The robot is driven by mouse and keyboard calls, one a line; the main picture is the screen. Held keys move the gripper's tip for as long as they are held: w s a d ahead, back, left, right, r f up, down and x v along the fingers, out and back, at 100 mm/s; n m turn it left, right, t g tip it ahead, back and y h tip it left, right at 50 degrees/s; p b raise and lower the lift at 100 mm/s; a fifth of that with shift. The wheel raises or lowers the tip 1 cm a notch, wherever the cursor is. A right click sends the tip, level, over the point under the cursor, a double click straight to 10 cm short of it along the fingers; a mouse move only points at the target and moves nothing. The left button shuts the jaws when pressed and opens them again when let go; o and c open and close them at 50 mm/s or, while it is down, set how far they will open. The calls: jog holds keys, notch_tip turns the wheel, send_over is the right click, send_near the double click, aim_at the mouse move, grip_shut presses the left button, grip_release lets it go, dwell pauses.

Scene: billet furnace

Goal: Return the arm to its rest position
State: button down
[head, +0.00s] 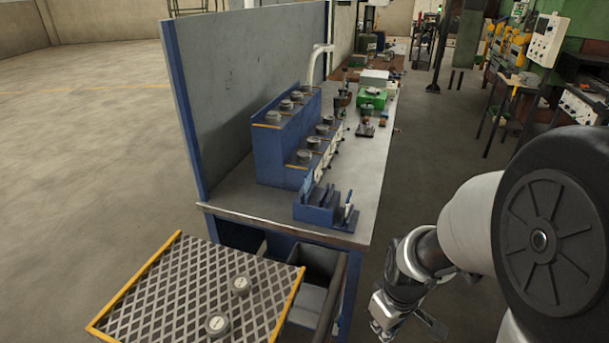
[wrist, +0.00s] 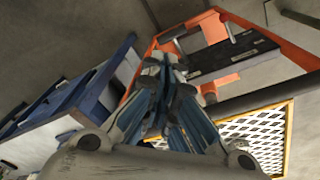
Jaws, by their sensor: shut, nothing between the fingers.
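My gripper (wrist: 165,78) shows in the middle of the wrist view, its fingers closed together with nothing between them. In the head view the end of my arm hangs at the lower right, beside the right front corner of the workbench (head: 262,205) and clear of it. The fingers are hard to make out there. The arm is bent, with its large round black joint filling the right edge of the head view.
A yellow-edged mesh tray (head: 170,290) holds two round grey pieces (head: 217,325). A blue stepped rack (head: 270,155) with several round pieces and a small blue holder (head: 318,212) stand on the bench. Open floor lies right of the bench; equipment stands farther back.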

jog(key=s+a+r+m+t, duration=0.1)
jog(key=s+r+m, duration=0.2)
jog(key=s+r, duration=0.4)
jog(key=s+a+r+m+t, duration=0.1)
jog(key=s+r+m+t, duration=0.1)
jog(key=s+r, duration=0.5)
notch_tip(320, 180, up, 5)
jog(key=shift+f+m, duration=0.15)
jog(key=shift+m, duration=0.35)
